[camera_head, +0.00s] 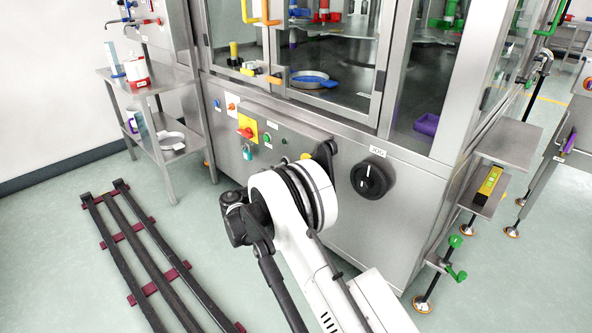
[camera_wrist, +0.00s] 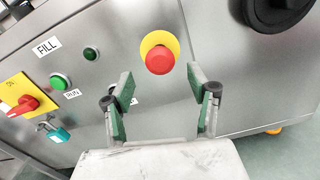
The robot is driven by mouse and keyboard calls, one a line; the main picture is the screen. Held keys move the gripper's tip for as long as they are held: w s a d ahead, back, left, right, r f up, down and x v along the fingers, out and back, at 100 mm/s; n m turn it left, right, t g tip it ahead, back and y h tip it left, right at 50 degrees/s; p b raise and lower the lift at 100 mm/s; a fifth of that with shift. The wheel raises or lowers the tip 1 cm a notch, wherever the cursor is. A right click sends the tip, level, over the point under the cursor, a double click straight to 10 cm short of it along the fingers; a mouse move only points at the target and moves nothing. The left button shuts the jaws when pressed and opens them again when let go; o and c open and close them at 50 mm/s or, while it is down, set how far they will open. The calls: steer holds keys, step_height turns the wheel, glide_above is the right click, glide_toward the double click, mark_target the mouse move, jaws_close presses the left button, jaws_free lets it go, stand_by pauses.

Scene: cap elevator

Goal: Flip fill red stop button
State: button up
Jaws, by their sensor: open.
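In the wrist view, a red mushroom-shaped stop button (camera_wrist: 160,61) stands out from a yellow ring on the steel panel. The FILL label (camera_wrist: 47,46) is on the panel to its left, beside a small green button (camera_wrist: 91,53). My gripper (camera_wrist: 165,88) is open and empty. Its two green-padded fingers stand apart, and the button shows just above and between their tips, with no contact visible. In the head view, my arm covers most of the button's area; only a bit of yellow shows there.
A red rotary switch (camera_wrist: 22,105) on a yellow plate, with a teal padlock (camera_wrist: 57,133), is at the left of the panel. Another green button (camera_wrist: 60,81) is near it. A black JOG knob (camera_head: 370,180) is to the right. Black floor rails (camera_head: 150,250) lie at left.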

steer(key=v, duration=0.6)
steer(key=shift+s+a, duration=0.15)
steer(key=d+r+m+g+y, duration=0.25)
steer(key=d+r+m, duration=0.25)
steer(key=d+r, duration=0.8)
steer(key=s+d+r+m+g+y, duration=0.1)
steer(key=s+d+r+m+g, duration=0.1)
steer(key=s+d+r+m, duration=0.25)
steer(key=s+d+r+m+g+y, duration=0.1)
steer(key=s+d+r+m, duration=0.1)
steer(key=s+d+r, duration=0.45)
steer(key=s+d+m+g+y, duration=0.1)
steer(key=s+d+m+y, duration=0.15)
steer(key=s+d, duration=0.4)
steer(key=s+d+m+g+y, duration=0.1)
steer(key=s+d+m, duration=0.3)
steer(key=s, duration=0.6)
steer(key=s+f+m+y, duration=0.2)
steer(key=s+m, duration=0.2)
steer(key=s, duration=0.5)
steer(key=s+f+m+y, duration=0.1)
steer(key=s+f+m, duration=0.25)
steer(key=s, duration=0.45)
step_height(320, 180, up, 19)
steer(key=p, duration=1.8)
steer(key=shift+s+d+t, duration=0.2)
steer(key=shift+d+t, duration=0.15)
